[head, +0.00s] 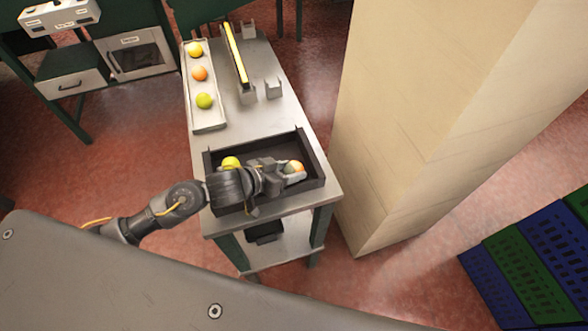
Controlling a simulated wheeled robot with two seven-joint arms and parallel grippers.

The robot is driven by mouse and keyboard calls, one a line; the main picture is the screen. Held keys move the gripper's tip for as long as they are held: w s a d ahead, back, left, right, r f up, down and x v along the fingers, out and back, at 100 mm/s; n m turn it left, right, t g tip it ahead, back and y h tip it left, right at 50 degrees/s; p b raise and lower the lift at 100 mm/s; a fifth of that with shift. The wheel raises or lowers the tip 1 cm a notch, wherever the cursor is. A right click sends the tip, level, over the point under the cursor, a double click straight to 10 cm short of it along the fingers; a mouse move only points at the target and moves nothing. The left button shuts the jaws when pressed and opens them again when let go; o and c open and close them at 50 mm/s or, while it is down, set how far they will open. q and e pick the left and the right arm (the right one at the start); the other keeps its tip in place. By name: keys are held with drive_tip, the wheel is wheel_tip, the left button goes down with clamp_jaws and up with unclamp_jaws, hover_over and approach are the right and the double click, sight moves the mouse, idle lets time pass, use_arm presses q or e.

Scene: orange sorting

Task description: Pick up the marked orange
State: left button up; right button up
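An orange fruit (296,166) is in the right part of the dark tray (313,148) on the narrow table. It shows a paler patch, but I cannot tell whether this is a mark. My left gripper (293,174) reaches over the tray from the left, with its fingertips at this orange. The gripper partly hides the orange, and I cannot tell whether the fingers are closed on it. A yellow fruit (231,162) lies in the left part of the same tray, partly behind my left wrist. My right gripper is not in view.
A pale long tray (209,121) with a yellow, an orange and a green fruit stands at the table's far left. A yellow-topped bar (237,56) and small grey brackets (273,89) are beside it. A thick beige pillar (400,130) stands close right. Blue and green crates (540,262) are far right.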

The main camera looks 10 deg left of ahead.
sight(290, 167)
use_arm(q)
drive_tip(key=shift+c, duration=1.4)
drive_tip(key=shift+r, duration=0.5)
wheel_tip(290, 167, up, 2)
drive_tip(key=shift+r, duration=0.25)
drive_tip(key=s+a+r, duration=0.4)
drive_tip(key=a+r, duration=0.6)
drive_tip(key=a, duration=0.3)
drive_tip(key=w+d+r+m+g+h, duration=0.1)
drive_tip(key=d+r+m+g+h+p, duration=0.1)
drive_tip(key=d, duration=0.1)
drive_tip(key=shift+w+r+m, duration=0.25)
drive_tip(key=shift+w+m, duration=0.15)
drive_tip(key=shift+f, duration=0.1)
